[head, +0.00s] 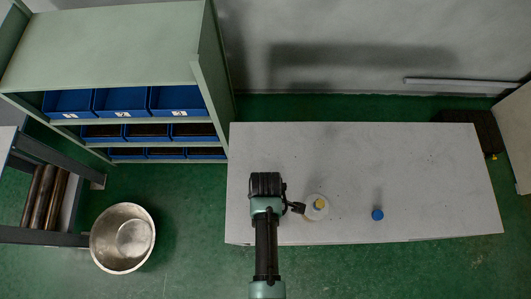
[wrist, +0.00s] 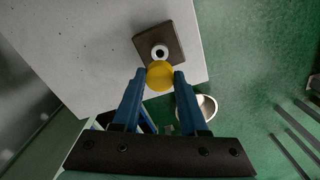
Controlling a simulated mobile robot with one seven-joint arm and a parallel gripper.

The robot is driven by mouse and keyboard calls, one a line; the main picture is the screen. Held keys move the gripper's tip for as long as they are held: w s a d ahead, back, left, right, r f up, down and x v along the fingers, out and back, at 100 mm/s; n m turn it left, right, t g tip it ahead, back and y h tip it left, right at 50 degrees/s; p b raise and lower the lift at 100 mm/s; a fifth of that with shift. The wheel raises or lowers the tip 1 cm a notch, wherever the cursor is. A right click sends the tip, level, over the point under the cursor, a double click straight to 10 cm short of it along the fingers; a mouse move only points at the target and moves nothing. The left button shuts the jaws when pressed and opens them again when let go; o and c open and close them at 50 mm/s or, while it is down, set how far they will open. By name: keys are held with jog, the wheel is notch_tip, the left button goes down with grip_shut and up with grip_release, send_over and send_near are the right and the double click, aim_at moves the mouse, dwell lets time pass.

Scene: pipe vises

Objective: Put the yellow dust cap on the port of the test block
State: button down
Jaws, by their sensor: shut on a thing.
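The yellow dust cap (wrist: 160,76) is between the fingertips of my gripper (wrist: 160,75), which is shut on it. In the wrist view the cap overlaps the near edge of the brown square test block (wrist: 174,36). The block's port, a pale ring (wrist: 159,52) with a dark hole, is uncovered just beyond the cap. The cap looks nearer to the camera than the port; the height between them is hard to tell. In the head view I cannot make out the block, and my arm covers part of the table.
The block stands on a pale table (head: 440,170), near an edge in the wrist view. A pale round item with a yellow spot (head: 317,206) and a blue piece (head: 377,214) are on the table. A metal bowl (head: 122,238) and a shelf with blue bins (head: 122,102) stand left.

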jog(key=shift+f+b, duration=2.2)
jog(key=shift+f, duration=0.7)
jog(key=shift+f+b, duration=0.75)
jog(key=shift+f, duration=0.65)
jog(key=shift+c, duration=1.8)
grip_release()
jog(key=shift+r, duration=0.15)
notch_tip(320, 180, up, 13)
jog(key=shift+f, duration=0.1)
